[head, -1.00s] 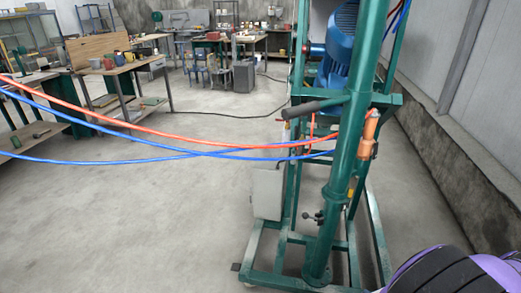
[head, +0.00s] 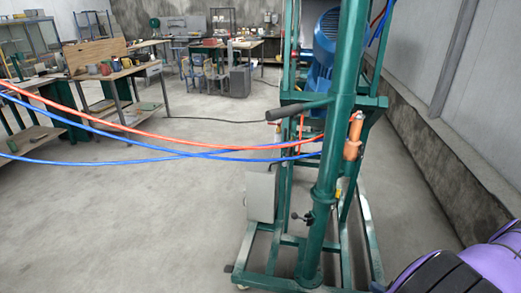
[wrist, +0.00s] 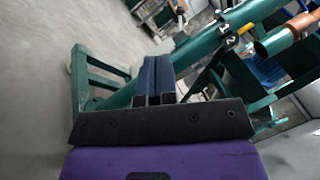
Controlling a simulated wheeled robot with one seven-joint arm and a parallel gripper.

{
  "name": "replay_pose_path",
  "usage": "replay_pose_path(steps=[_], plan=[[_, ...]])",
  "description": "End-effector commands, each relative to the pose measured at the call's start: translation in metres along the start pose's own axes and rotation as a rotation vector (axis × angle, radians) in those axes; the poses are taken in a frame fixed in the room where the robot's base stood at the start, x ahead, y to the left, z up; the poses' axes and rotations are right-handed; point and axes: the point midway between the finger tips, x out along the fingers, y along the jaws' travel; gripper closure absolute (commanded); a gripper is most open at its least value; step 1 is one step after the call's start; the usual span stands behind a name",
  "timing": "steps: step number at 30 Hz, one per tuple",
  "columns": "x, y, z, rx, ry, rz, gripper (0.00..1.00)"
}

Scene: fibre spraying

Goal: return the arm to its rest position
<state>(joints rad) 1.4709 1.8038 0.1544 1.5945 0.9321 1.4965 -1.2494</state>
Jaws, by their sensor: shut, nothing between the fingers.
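My gripper (wrist: 154,82) shows in the wrist view, with its two dark fingers pressed together and nothing between them. The fingers point toward the green machine frame (wrist: 97,75), apart from it as far as I can tell. In the head view the purple and black part of my arm (head: 470,270) is at the lower right corner, and the fingers are out of view there. The green spraying machine (head: 325,190) stands upright on its base frame, left of my arm. A copper-coloured part (head: 353,137) hangs on its post and also shows in the wrist view (wrist: 285,35).
Orange and blue hoses (head: 150,133) stretch from the machine to the left edge. A grey box (head: 261,196) sits on the machine's left side. A wall (head: 430,90) runs along the right. Workbenches (head: 115,75) stand at the back left. The floor (head: 130,230) at left is clear.

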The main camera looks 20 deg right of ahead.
Motion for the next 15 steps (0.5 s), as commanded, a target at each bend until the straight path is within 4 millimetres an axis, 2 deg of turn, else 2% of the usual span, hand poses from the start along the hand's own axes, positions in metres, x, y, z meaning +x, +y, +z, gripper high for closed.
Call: replay_pose_path(steps=[8, 15], plan=[[0.015, -0.076, -0.011, 0.008, -0.144, 0.210, 1.00], [0.044, -0.150, -0.011, 0.008, -0.266, 0.429, 1.00]])
